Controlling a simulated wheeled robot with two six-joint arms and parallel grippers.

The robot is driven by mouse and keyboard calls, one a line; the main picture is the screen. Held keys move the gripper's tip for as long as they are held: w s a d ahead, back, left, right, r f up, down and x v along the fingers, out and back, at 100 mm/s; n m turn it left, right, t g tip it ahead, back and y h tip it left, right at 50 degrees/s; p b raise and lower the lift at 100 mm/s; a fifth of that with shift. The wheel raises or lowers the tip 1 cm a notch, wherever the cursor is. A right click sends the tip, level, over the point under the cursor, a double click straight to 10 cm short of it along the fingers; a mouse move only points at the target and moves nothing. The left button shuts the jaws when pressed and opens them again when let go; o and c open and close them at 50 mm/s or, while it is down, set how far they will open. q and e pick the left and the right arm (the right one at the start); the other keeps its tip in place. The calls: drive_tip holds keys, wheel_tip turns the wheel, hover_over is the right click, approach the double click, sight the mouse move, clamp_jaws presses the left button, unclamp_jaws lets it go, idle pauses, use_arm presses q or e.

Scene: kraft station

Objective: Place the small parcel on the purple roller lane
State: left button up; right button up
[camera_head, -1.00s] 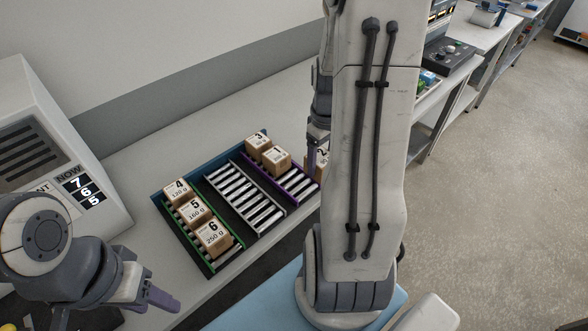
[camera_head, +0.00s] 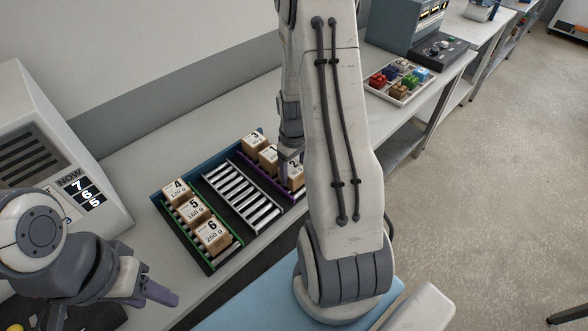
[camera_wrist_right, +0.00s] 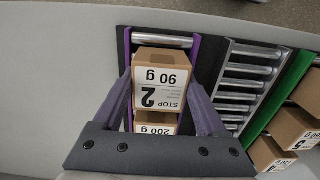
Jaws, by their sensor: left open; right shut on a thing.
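The small parcel, a brown box marked 2 and 90 g (camera_wrist_right: 160,83), is between the fingers of my right gripper (camera_wrist_right: 160,100), which is shut on it. In the head view the parcel (camera_head: 296,178) is at the near end of the purple roller lane (camera_head: 258,182), partly hidden by my right arm. In the wrist view it lies between the purple rails (camera_wrist_right: 208,62), with a roller showing beyond it. I cannot tell whether it touches the rollers. My left gripper (camera_head: 112,306) is open and empty at the lower left.
Boxes 3 (camera_head: 251,143) and 1 (camera_head: 268,155) sit farther up the purple lane. The middle lane (camera_head: 238,195) is empty. The green-railed lane holds boxes 4, 5 and 6 (camera_head: 212,235). A printer-like machine (camera_head: 45,150) stands left; a tray of coloured blocks (camera_head: 400,80) stands back right.

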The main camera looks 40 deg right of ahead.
sight(294, 169)
drive_tip(key=shift+f, duration=0.15)
drive_tip(key=o, duration=1.3)
drive_tip(key=shift+o, duration=0.2)
drive_tip(key=shift+r, duration=0.45)
wheel_tip(294, 169, up, 12)
drive_tip(key=f+b, duration=0.1)
drive_tip(key=b, duration=0.1)
drive_tip(key=s+a+r+n, duration=0.2)
drive_tip(key=a, duration=0.9)
drive_tip(key=s+a+r+n, duration=0.1)
drive_tip(key=s+a+r, duration=0.1)
drive_tip(key=a, duration=0.8)
drive_tip(key=s+a+r+n+y, duration=0.1)
drive_tip(key=s+a+n, duration=0.2)
drive_tip(key=s+a, duration=0.6)
drive_tip(key=s, duration=0.3)
drive_tip(key=shift+s+a, duration=0.2)
drive_tip(key=shift+a, duration=0.2)
